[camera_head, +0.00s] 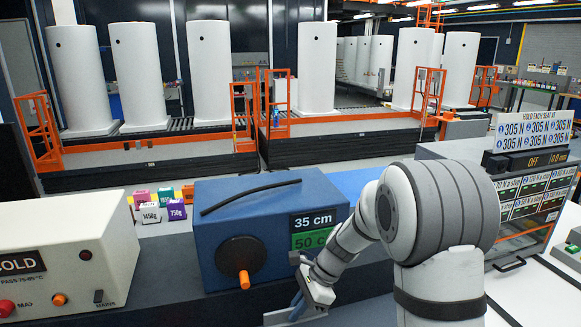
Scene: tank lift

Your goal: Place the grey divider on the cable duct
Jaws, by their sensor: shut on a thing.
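My gripper (318,292) hangs low in front of the blue box, at the end of my white arm. I cannot pick out the grey divider or the cable duct for certain in this view.
A beige box (75,250) stands left. Coloured weights (176,208) sit behind. White tanks (207,75) stand beyond orange rails.

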